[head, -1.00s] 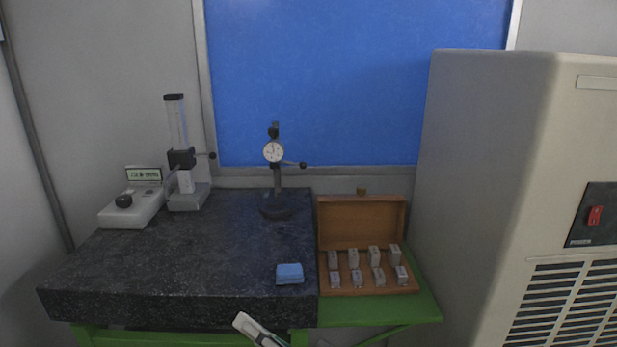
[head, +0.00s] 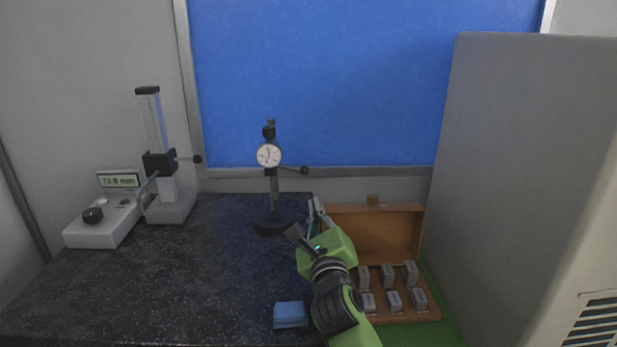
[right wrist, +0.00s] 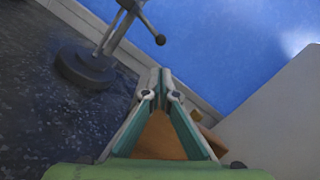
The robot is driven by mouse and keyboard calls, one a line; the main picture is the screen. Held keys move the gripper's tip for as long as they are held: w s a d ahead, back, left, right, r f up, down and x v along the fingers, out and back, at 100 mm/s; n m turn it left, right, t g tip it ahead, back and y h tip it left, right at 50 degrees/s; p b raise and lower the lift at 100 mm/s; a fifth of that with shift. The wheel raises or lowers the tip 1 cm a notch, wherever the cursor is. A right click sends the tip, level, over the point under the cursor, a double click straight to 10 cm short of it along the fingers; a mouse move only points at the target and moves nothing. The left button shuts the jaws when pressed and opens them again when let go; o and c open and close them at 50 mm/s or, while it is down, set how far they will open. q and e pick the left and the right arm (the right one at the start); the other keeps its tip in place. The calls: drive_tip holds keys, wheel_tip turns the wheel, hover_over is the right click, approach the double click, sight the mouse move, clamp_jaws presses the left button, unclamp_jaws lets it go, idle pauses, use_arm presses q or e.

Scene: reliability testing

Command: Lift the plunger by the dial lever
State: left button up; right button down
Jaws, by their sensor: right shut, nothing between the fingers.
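The dial gauge (head: 269,155) with a white round face is mounted on a dark upright stand with a round black base (head: 276,221). A thin lever with a black ball knob (head: 304,170) reaches out to the right of the gauge. The plunger under the dial is too small to make out. My right gripper (head: 312,213) is shut and empty, right of the stand base and below the knob. In the right wrist view its fingertips (right wrist: 161,72) meet, with the stand's base (right wrist: 86,68) and ball knob (right wrist: 160,39) beyond, not touching. My left gripper is out of view.
An open wooden box (head: 375,232) with several grey metal blocks lies under and right of my right arm. A blue block (head: 290,315) sits near the front. A height gauge (head: 168,190) and a digital readout (head: 100,220) stand left. The dark granite top (head: 200,270) is clear mid-left.

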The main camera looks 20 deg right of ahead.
sight(292, 169)
drive_tip(key=shift+w+f, duration=0.2)
drive_tip(key=shift+w, duration=0.15)
drive_tip(key=shift+s+a+r, duration=0.1)
drive_tip(key=shift+s+r, duration=0.25)
drive_tip(key=shift+s, duration=0.25)
drive_tip(key=shift+w, duration=0.2)
use_arm(q)
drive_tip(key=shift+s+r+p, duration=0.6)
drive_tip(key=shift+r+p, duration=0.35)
drive_tip(key=shift+p, duration=0.05)
use_arm(e)
drive_tip(key=f+x, duration=0.1)
drive_tip(key=x, duration=0.8)
drive_tip(key=shift+w+r, duration=0.4)
drive_tip(key=shift+w, duration=0.1)
drive_tip(key=shift+w, duration=0.1)
